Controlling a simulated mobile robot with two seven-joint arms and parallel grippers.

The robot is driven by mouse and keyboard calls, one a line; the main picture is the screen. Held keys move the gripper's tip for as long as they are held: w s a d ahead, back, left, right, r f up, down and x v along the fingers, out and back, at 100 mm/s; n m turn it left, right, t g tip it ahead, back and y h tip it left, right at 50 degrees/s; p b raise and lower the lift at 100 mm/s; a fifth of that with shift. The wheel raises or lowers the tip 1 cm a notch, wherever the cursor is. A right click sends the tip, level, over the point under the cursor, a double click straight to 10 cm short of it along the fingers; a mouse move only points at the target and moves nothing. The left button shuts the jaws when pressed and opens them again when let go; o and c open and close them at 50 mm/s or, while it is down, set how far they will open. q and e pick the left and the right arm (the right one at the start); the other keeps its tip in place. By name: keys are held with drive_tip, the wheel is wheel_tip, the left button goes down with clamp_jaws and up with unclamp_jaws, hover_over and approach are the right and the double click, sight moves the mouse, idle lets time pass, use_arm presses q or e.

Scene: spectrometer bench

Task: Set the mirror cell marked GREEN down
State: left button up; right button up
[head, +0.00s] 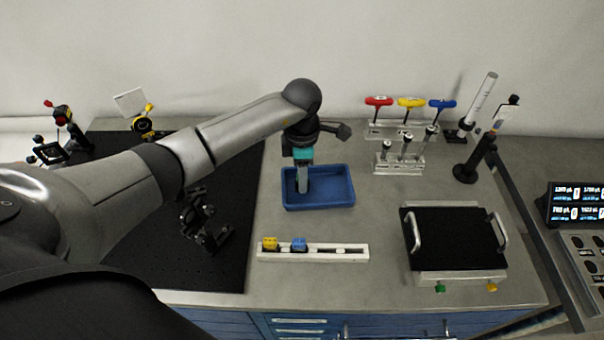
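My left gripper (303,188) points straight down with its fingertips inside the blue tray (320,206). From this angle I cannot tell whether the fingers are open or shut, or whether they hold anything. No mirror cell marked GREEN can be made out; the gripper hides part of the tray. A white slotted rack (322,253) lies in front of the tray. It holds a yellow-marked cell (270,243) and a blue-marked cell (299,244) at its left end; its right part is empty. My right gripper is not in view.
A black-topped box (455,238) with two handles stands at right. Red, yellow and blue T-handled tools (411,103) stand in a rack behind. A clear stand (399,163) is right of the tray. A dark mount (205,222) stands on the black breadboard (155,250) at left.

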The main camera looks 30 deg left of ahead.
use_arm(q)
wheel_tip(320, 180, up, 12)
drive_tip(key=shift+r, duration=0.2)
idle(0.5)
